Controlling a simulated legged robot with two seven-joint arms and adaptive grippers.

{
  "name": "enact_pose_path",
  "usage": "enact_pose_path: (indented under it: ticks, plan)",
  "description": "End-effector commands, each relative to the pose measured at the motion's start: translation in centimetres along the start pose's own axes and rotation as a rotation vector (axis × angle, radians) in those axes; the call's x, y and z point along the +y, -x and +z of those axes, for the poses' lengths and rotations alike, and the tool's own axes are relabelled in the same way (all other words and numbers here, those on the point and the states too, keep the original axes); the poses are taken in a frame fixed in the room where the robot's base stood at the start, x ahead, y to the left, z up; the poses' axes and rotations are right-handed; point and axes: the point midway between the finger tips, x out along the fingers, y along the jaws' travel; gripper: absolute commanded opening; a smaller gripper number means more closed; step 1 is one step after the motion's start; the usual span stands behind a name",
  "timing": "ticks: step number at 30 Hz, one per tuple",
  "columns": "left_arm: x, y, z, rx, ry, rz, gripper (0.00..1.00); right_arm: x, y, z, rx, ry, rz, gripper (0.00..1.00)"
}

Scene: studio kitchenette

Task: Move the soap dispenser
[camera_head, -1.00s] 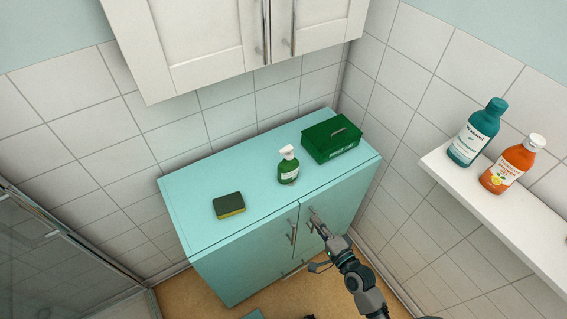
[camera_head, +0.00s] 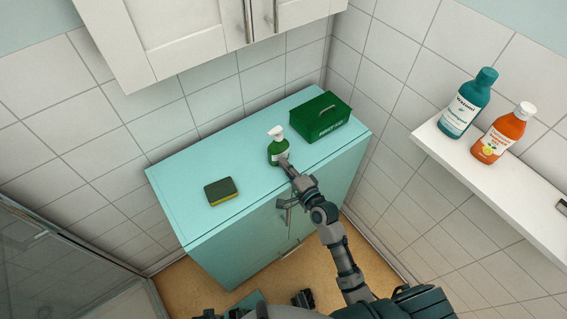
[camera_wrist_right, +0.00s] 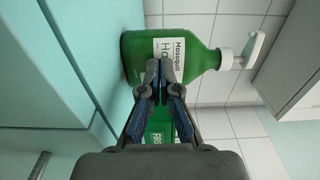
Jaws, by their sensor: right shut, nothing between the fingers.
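The soap dispenser (camera_head: 276,151) is a green bottle with a white pump head and a white label, standing upright on the turquoise cabinet top (camera_head: 178,188). In the right wrist view the dispenser (camera_wrist_right: 205,60) appears turned sideways, with its pump to the right. My right gripper (camera_head: 285,162) is at the front of the bottle, its fingers shut and empty. In the right wrist view the gripper's fingertips (camera_wrist_right: 160,68) overlap the lower part of the label; I cannot tell whether they touch it.
A green box with a handle (camera_head: 320,118) stands right of the dispenser, near the back. A sponge (camera_head: 220,191) lies to the left, with clear top between. A wall shelf (camera_head: 470,160) at right holds a teal bottle (camera_head: 467,103) and an orange bottle (camera_head: 503,134). A white cupboard (camera_head: 185,35) hangs above.

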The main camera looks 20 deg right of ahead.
Motion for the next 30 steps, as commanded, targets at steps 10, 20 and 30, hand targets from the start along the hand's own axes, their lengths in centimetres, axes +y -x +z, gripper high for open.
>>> enact_pose_path:
  ticks: [10, 20, 30]
  plan:
    - [0.4, 0.4, -0.3, 0.008, 0.002, 0.006, 0.40, 0.0, -0.9, 0.1, 0.000, 0.002, 0.001, 0.00]
    - [0.4, -0.5, 0.9, -0.010, 0.001, 0.005, 0.40, -0.3, -3.6, 0.2, 0.000, 0.003, -0.002, 0.00]
    - [0.5, 0.3, 0.1, 0.001, 0.002, 0.004, 0.40, 0.2, -12.9, -0.1, 0.000, -0.001, 0.000, 0.00]
